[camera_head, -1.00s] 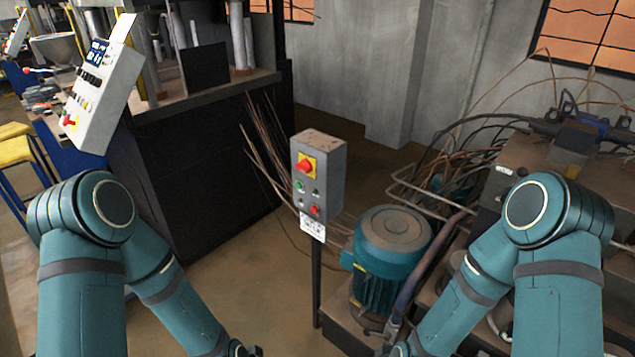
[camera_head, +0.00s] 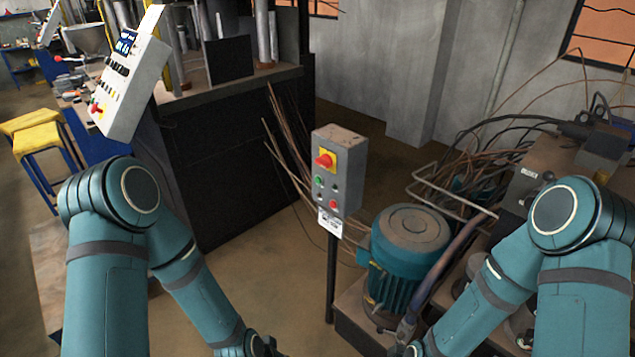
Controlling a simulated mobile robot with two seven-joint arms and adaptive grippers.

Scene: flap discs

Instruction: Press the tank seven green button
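A grey control box (camera_head: 340,172) stands on a thin dark post in the middle of the view. Its front has a red emergency knob on a yellow plate (camera_head: 325,159), a green button (camera_head: 319,181) below it at the left, and a red button (camera_head: 333,204) lower down. A white label hangs under the box; I cannot read it as tank seven. My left arm comes in from the left and my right arm from the right, both pointing down. The fingers of both grippers are outside the bottom edge. Neither arm touches the box.
A teal motor (camera_head: 408,247) stands right of the post, beside piping and tangled cables. A white control panel (camera_head: 128,84) hangs at upper left before a large dark press (camera_head: 225,150). A yellow stool (camera_head: 42,139) is far left. Some floor left of the post is clear.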

